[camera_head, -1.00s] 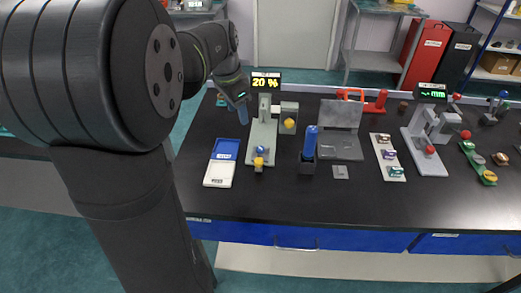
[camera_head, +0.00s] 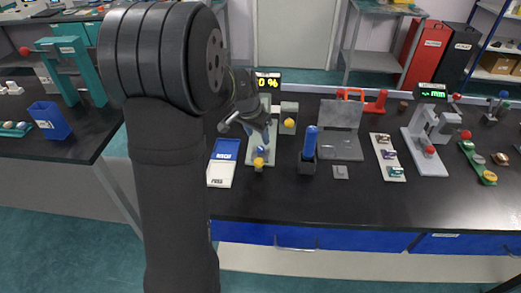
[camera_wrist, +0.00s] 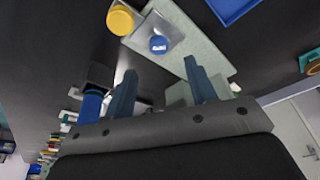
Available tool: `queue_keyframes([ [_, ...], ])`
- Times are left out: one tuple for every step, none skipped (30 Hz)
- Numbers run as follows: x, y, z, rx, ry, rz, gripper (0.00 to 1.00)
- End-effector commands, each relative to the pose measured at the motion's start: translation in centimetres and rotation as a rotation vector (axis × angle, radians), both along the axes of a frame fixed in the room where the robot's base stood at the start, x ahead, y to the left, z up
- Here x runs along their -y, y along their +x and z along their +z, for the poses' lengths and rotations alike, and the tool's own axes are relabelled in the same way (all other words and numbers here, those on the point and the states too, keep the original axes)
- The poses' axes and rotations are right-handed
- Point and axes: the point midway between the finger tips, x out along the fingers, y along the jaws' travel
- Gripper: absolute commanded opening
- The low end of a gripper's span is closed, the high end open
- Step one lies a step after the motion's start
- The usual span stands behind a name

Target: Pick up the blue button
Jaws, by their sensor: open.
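The blue button (camera_head: 260,149) is a small round blue cap with a pale label on top, seen in the wrist view (camera_wrist: 158,44). It sits on a light metal block at the near end of a pale green instrument base. My gripper (camera_wrist: 161,70) is open and empty. In the wrist view the button appears just beyond the fingertips, between their lines, with a gap. In the head view my gripper hangs above the pale green base, behind the button.
A yellow knob (camera_head: 258,162) is close beside the button. A blue-and-white box (camera_head: 222,160) lies to its left. A blue-handled tool in a dark holder (camera_head: 308,158) stands to the right. A display (camera_head: 267,84) is behind my gripper. The front bench strip is clear.

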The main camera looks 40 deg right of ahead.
Motion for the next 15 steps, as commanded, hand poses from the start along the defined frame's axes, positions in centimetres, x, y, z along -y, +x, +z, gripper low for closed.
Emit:
queue_keyframes([
  [0.1, 0.0, -0.3, 0.000, 0.000, 0.000, 0.51],
  [0.1, 0.0, -0.4, 0.000, 0.000, 0.000, 0.51],
  [0.1, 0.0, -0.6, -0.001, 0.001, 0.000, 0.51],
  [0.1, 0.0, -0.9, -0.001, 0.002, 0.000, 0.51],
  [0.2, 0.0, -1.2, -0.001, 0.002, 0.000, 0.51],
  [0.2, 0.0, -1.7, -0.001, 0.002, -0.001, 0.51],
  [0.3, 0.0, -2.2, -0.001, 0.003, -0.001, 0.51],
  [0.3, 0.0, -2.6, -0.002, 0.003, -0.002, 0.51],
  [0.4, 0.0, -3.3, -0.001, 0.003, -0.001, 0.51],
  [0.4, 0.0, -3.8, -0.001, 0.004, -0.001, 0.51],
  [0.6, 0.1, -4.2, -0.001, 0.003, -0.002, 0.51],
  [0.7, 0.1, -4.6, -0.001, 0.002, -0.002, 0.51],
  [0.8, 0.1, -4.9, -0.001, 0.002, -0.002, 0.51],
  [0.9, 0.1, -5.2, -0.001, 0.002, -0.002, 0.51],
  [0.9, 0.1, -5.4, 0.000, 0.002, -0.002, 0.51],
])
